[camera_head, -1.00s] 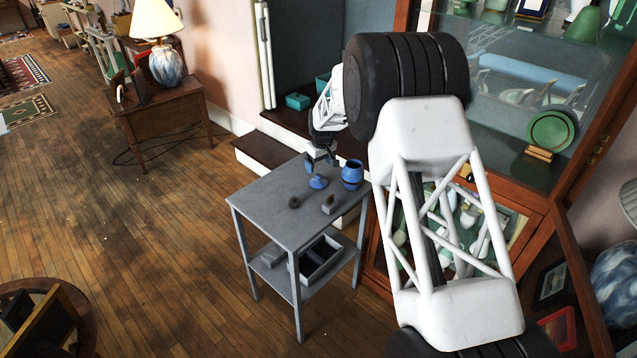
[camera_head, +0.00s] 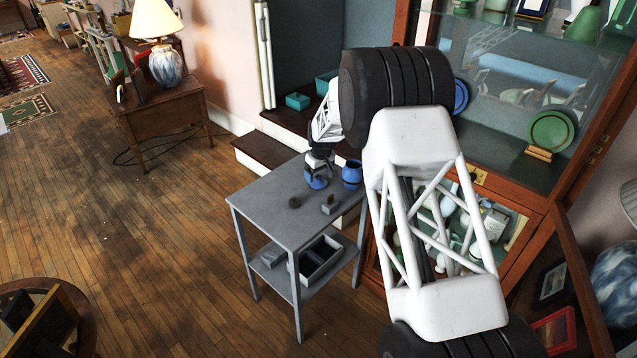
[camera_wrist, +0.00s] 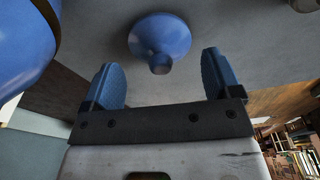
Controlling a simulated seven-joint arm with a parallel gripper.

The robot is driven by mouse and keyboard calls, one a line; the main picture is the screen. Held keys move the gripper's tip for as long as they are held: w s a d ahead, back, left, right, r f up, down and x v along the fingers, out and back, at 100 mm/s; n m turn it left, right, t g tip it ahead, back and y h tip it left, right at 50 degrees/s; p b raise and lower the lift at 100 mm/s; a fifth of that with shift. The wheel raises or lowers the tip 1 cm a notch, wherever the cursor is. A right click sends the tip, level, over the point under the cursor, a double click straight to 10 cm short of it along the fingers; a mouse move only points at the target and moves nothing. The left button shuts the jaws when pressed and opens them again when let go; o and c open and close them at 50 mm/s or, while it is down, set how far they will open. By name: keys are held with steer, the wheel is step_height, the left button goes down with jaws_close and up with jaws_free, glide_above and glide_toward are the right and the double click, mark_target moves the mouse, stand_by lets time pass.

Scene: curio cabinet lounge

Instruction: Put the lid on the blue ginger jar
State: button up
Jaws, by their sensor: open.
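The blue lid (camera_wrist: 160,36) lies on the grey side table, its knob toward my gripper in the wrist view. In the head view the lid (camera_head: 316,183) is mostly hidden by my gripper (camera_head: 318,172). My gripper (camera_wrist: 161,82) is open, with its two blue fingers on either side of the knob's line and nothing visibly between them. The blue ginger jar (camera_head: 352,174) stands upright on the table just right of the lid, its mouth uncovered. In the wrist view the jar (camera_wrist: 22,45) fills the upper left corner, close to the left finger.
A divided tray (camera_head: 322,262) sits on the lower shelf. A glass cabinet (camera_head: 500,150) stands to the right.

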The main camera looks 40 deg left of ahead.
mark_target(318, 180)
steer(key=shift+a+f, duration=0.15)
steer(key=shift+f, duration=1.15)
steer(key=shift+c, duration=0.3)
steer(key=c, duration=1)
steer(key=shift+f, duration=0.15)
steer(key=shift+c, duration=0.6)
